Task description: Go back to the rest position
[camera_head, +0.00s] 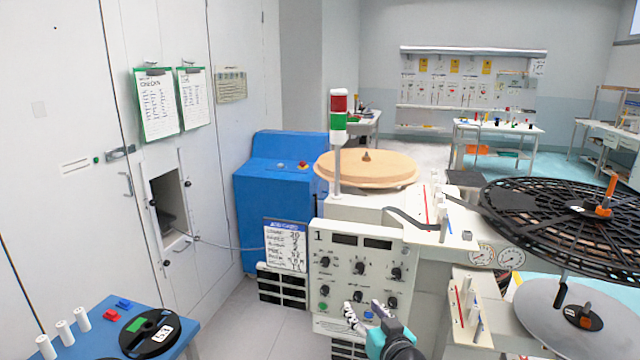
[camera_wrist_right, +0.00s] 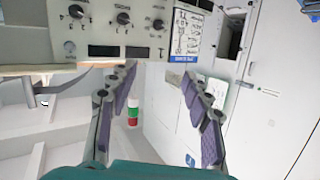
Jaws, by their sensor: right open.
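My right gripper (camera_head: 363,309) is at the bottom middle of the head view, in front of the lower part of the control panel (camera_head: 345,244) marked 1. In the right wrist view the right gripper (camera_wrist_right: 160,72) has its two padded fingers spread wide, with nothing between them. The wrist picture appears upside down, with the panel knobs (camera_wrist_right: 123,17) at its top. Whether the fingers touch the panel cannot be told. My left gripper is not in view.
A rewind station holds a tan disc (camera_head: 367,168), a signal tower (camera_head: 338,118) and a large black reel (camera_head: 565,215) at right. A blue cabinet (camera_head: 275,185) stands behind. A blue table (camera_head: 190,325) with a small reel (camera_head: 150,333) is at lower left. Floor (camera_head: 245,315) shows between.

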